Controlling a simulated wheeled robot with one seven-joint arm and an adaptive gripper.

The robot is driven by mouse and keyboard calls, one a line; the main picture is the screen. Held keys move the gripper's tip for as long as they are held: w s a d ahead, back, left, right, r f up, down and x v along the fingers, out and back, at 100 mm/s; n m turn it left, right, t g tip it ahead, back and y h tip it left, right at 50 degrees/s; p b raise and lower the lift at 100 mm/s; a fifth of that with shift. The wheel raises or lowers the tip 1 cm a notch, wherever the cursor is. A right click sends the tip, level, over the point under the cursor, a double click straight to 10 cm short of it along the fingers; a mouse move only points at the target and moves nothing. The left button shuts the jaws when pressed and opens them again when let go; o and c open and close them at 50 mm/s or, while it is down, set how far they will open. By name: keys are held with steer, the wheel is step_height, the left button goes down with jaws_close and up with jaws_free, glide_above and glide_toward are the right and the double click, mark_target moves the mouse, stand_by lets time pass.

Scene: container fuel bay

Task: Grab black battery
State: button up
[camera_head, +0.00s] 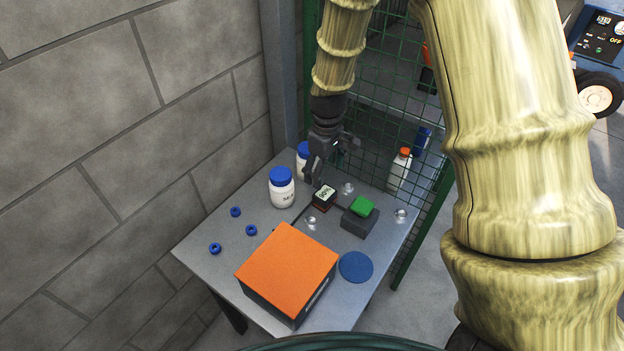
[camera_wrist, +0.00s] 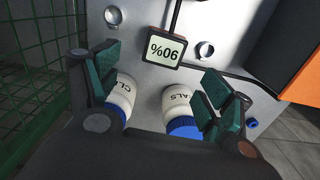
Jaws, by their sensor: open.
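My gripper (camera_head: 314,178) is open and empty, pointing down over the back of the grey table. In the wrist view its two green-padded fingers (camera_wrist: 160,75) are spread apart, with a small black display (camera_wrist: 165,50) reading 90% beyond them. The display (camera_head: 324,197) stands just right of and below the gripper in the head view. A dark block (camera_head: 358,222) with a green piece (camera_head: 362,206) on top sits right of it. A larger black-sided box with an orange top (camera_head: 290,258) sits at the front. I cannot tell for sure which is the black battery.
Blue rings (camera_head: 236,211) and a blue disc (camera_head: 356,267) lie on the table (camera_head: 205,238). A green mesh fence (camera_head: 395,125) stands behind.

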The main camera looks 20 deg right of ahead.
mark_target(325, 192)
steer(key=shift+w, duration=0.3)
steer(key=shift+w+a+f, duration=0.1)
steer(key=shift+a+f, duration=0.05)
steer(key=shift+f, duration=0.2)
steer(key=shift+s+d+f+p, duration=0.1)
steer(key=shift+s+f+p, duration=0.15)
steer(key=shift+s+f, duration=0.45)
steer(key=shift+s+d+f+p, duration=0.15)
steer(key=shift+s+f, duration=0.3)
steer(key=shift+s, duration=0.45)
steer(key=w+f, duration=0.2)
steer(key=shift+w+a+f, duration=0.15)
steer(key=shift+w+f, duration=0.1)
steer(key=shift+f, duration=0.1)
steer(key=shift+s+f+p, duration=0.7)
steer(key=shift+s+p, duration=0.05)
steer(key=shift+s, duration=0.1)
steer(key=shift+w+f, duration=0.2)
steer(key=shift+f, duration=0.55)
steer(key=shift+w+f, duration=0.15)
steer(key=shift+f, duration=0.55)
steer(key=shift+s+r, duration=0.1)
steer(key=shift+s, duration=0.1)
steer(key=shift+w, duration=0.15)
steer(key=c, duration=1.4)
